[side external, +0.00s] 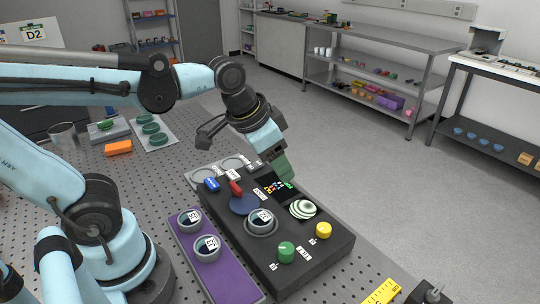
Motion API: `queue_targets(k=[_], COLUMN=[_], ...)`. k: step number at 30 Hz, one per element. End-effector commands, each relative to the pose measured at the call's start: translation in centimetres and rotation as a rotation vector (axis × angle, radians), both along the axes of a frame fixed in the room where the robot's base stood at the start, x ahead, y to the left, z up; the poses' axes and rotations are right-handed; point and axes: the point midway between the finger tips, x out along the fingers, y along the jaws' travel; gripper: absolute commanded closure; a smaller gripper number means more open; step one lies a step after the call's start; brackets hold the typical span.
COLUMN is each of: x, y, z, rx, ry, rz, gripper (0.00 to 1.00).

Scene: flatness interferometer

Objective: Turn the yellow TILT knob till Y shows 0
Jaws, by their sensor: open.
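The yellow TILT knob (323,230) stands upright near the right front corner of the black interferometer box (262,278). A small label lies beside it. The box's small dark display (275,187) shows coloured characters, too small for me to read, so I cannot tell the Y value. My gripper (279,168) is open and hangs above the back edge of the box, near the display. It is up and to the left of the yellow knob, clearly apart from it. Its fingers partly hide the back of the box.
A green knob (286,252) sits left of the yellow one. A striped round view (302,209), a ringed part (261,220) and a red lever (235,188) are also on the box. A purple tray (228,284) with two ringed parts lies left. A yellow block (382,292) lies at front right.

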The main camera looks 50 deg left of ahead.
Motion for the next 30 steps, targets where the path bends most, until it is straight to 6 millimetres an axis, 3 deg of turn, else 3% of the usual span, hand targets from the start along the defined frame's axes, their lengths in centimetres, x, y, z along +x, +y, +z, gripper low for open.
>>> queue_targets(k=[9,15,23,30], x=[3.2,4.0,4.2,4.2], y=[-6.6,-9.5,-10.5,-10.4], z=[1.7,1.7,1.0,-1.9], rx=[0.112,0.159,0.173,0.173], ry=[0.273,0.388,0.426,0.424], rz=[-0.360,-0.514,-0.564,-0.562], gripper=[0.43,0.43,0.43,0.43])
